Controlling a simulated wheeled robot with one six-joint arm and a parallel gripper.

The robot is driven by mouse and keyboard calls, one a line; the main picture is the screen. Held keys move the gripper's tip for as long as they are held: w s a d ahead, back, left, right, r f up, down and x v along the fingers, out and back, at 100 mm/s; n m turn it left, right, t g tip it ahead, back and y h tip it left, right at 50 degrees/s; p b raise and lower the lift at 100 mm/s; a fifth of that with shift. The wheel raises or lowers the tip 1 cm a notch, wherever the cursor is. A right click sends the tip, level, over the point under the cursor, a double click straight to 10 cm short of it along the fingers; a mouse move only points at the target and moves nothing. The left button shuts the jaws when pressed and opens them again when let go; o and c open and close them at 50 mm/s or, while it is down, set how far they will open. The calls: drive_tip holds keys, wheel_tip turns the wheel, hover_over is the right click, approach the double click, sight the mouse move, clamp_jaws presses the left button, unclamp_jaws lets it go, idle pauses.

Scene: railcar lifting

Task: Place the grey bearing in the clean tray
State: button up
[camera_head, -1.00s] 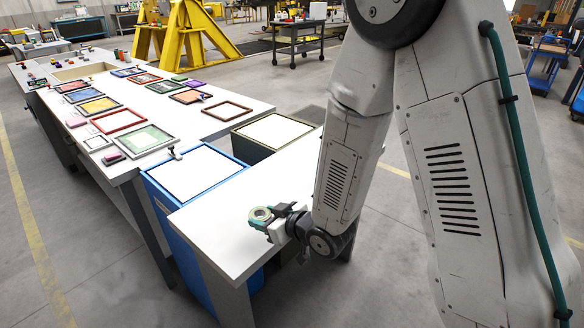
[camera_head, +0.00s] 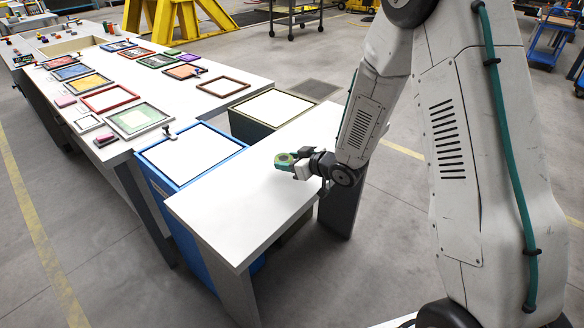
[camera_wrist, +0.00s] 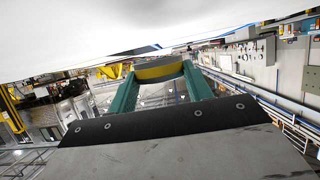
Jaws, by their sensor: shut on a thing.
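A small ring-shaped bearing (camera_head: 284,161) is between the fingers of my gripper (camera_head: 291,161), above the white end table in the head view. In the wrist view, the bearing (camera_wrist: 160,72) shows as a ring with a yellowish side, clasped between two green fingers. My gripper (camera_wrist: 160,88) is shut on it. Several flat framed trays in different colours lie on the long white table, among them a red one (camera_head: 83,102) and a green one (camera_head: 114,125). I cannot tell which is the clean tray.
The white end table (camera_head: 215,217) is bare beneath my gripper. A yellow stand (camera_head: 165,20) is behind.

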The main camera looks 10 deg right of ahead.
drive_tip(key=shift+w+d, duration=0.45)
drive_tip(key=shift+w, duration=0.05)
drive_tip(key=shift+f, duration=1.8)
drive_tip(key=shift+f, duration=0.15)
drive_tip(key=o, duration=1.3)
drive_tip(key=shift+c, duration=0.2)
